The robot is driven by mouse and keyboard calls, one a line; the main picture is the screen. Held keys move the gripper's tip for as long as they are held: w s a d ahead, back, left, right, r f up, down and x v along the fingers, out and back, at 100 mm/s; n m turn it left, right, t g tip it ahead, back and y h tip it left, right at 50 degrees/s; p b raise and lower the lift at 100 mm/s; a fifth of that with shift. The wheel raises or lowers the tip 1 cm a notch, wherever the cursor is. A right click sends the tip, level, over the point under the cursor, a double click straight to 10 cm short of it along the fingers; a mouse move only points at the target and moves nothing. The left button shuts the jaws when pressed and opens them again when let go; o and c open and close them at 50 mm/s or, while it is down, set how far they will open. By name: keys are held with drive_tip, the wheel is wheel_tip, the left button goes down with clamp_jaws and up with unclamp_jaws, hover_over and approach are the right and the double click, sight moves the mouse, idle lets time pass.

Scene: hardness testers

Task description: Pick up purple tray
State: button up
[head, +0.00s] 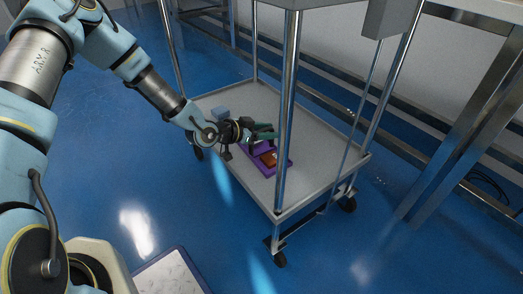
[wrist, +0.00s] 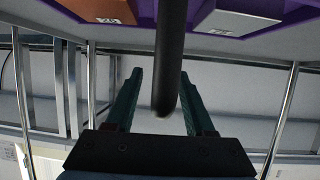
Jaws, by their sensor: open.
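The purple tray (head: 284,164) lies on the lower shelf of a metal cart in the head view. A brown-orange block (head: 270,158) sits in it. In the wrist view, the purple tray (wrist: 284,33) fills the top, with the brown block (wrist: 102,9) and a grey block (wrist: 240,20) in its compartments. A dark rounded bar (wrist: 170,60), apparently the tray's handle, runs down between my fingers. My gripper (head: 270,132) is just over the tray. In the wrist view, my gripper (wrist: 161,75) is open, its dark green fingers apart on either side of the bar.
The cart shelf (head: 318,160) has a raised rim and upright chrome posts; a front post (head: 287,110) stands close to the tray and my gripper. The shelf's right part is bare.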

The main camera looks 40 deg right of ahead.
clamp_jaws()
idle(0.3)
idle(1.1)
